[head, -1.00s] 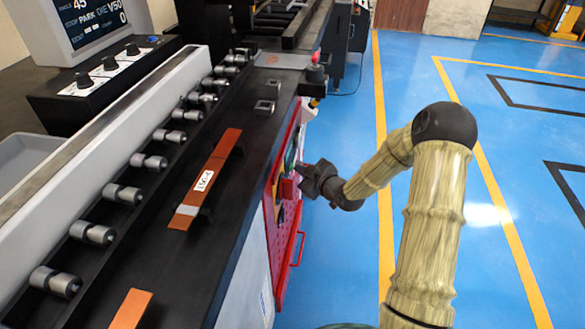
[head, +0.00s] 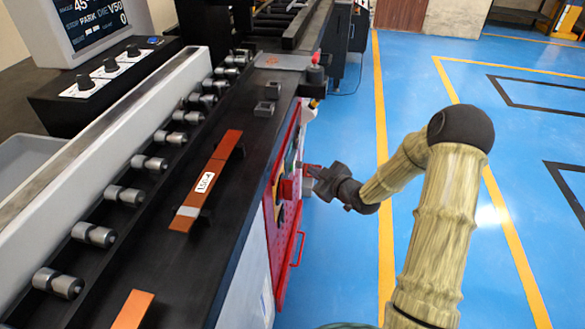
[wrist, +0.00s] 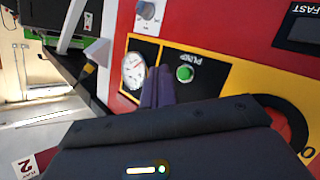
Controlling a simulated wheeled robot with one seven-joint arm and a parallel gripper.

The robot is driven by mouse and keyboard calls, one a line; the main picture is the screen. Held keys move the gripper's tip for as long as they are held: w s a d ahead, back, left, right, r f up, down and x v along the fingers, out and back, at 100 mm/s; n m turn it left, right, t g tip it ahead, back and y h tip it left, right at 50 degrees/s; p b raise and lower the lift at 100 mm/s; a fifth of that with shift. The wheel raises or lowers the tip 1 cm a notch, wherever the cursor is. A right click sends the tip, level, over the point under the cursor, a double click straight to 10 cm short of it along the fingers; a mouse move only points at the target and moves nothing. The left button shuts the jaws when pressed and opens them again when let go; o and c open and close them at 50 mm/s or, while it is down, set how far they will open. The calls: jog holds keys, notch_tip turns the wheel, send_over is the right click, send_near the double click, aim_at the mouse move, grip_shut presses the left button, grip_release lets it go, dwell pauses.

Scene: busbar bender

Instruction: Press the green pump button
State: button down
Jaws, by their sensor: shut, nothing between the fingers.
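The green pump button (wrist: 184,73) sits on a black plate on the machine's side panel, beside an upside-down PUMP label. My gripper (wrist: 158,70) is shut and empty, its fingertips just left of the button in the wrist view, between it and a round gauge (wrist: 134,71). The button's face is uncovered. I cannot tell how far the tips are from the panel. In the head view my gripper (head: 310,170) points at the red side panel (head: 286,212) from the right; the button cannot be made out there.
A red and yellow round control (wrist: 285,125) lies at right in the wrist view, and a grey knob (wrist: 147,9) at top. The black bender bed (head: 165,265) with rollers and a copper bar (head: 207,181) stands left of the panel. Blue floor (head: 345,140) is open on the right.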

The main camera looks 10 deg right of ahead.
jog(key=shift+s+d, duration=0.2)
jog(key=shift+d, duration=0.35)
jog(key=shift+s+d, duration=0.15)
jog(key=shift+d, duration=0.35)
jog(key=s+a+r+m+g+h, duration=0.1)
jog(key=s+r+m+g+h, duration=0.2)
jog(key=s, duration=0.6)
jog(key=s+r+m+g+h+p, duration=0.1)
jog(key=s+r+m+g+h, duration=0.2)
jog(key=s, duration=0.7)
jog(key=s+a+r+m+g+h, duration=0.1)
jog(key=s+r+m+g, duration=0.3)
jog(key=s, duration=0.5)
notch_tip(320, 180, up, 24)
jog(key=m+p, duration=0.1)
jog(key=p, duration=2.4)
jog(key=shift+d, duration=0.1)
